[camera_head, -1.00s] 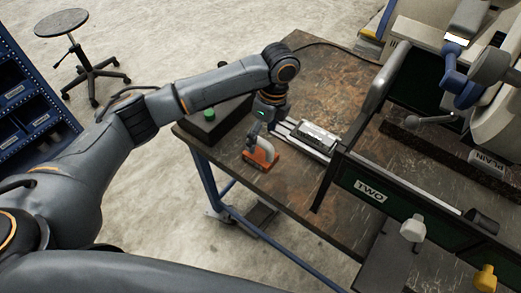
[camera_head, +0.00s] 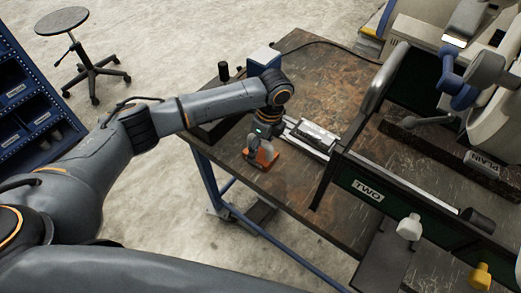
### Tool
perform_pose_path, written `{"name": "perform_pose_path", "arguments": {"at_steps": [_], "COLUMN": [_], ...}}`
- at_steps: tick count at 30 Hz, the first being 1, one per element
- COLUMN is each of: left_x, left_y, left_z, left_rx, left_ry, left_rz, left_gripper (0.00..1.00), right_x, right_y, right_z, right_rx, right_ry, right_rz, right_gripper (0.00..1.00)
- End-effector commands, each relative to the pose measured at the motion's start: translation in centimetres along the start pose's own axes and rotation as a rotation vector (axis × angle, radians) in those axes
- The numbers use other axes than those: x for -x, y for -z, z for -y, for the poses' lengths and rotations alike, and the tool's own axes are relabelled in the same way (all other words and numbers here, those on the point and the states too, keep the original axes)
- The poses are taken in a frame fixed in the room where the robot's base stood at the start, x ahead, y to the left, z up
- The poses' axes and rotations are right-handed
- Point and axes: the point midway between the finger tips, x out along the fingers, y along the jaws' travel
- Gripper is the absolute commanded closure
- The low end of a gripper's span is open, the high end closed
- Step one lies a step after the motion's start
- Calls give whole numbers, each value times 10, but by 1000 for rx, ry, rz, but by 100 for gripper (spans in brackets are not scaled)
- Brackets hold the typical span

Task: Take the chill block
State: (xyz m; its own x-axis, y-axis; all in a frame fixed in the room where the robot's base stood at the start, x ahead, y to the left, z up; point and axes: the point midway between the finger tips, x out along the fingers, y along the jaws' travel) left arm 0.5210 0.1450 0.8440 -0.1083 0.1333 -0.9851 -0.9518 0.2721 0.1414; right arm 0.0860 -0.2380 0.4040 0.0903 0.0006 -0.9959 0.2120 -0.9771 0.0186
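An orange block (camera_head: 263,159) with a pale grey upright handle stands near the left edge of the workbench; I take it to be the chill block. My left gripper (camera_head: 262,143) points down right over it, at its handle. The gripper hides most of the handle, so I cannot tell whether the fingers are around it or closed. The block rests on the bench top. My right gripper is not in view.
A metal rail with a silver block (camera_head: 318,135) lies just right of the gripper. A dark green frame marked TWO (camera_head: 368,190) and a microscope-like machine (camera_head: 500,120) fill the right. A stool (camera_head: 75,45) stands on the floor.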

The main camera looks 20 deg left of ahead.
Motion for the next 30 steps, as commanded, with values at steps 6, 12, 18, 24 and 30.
{"name": "perform_pose_path", "arguments": {"at_steps": [6,12,18,24,30], "left_x": [0,3,10,40,74], "left_y": [0,0,-1,-4,-8], "left_z": [0,2,1,-3,-8], "left_rx": [2,2,3,2,2], "left_ry": [2,7,8,10,10], "left_rz": [0,-1,-1,-1,-1], "left_gripper": [94,100,100,100,100], "right_x": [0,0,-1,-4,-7], "right_y": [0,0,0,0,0], "right_z": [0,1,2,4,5], "right_rx": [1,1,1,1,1], "right_ry": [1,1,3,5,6], "right_rz": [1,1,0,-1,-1], "right_gripper": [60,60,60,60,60]}}
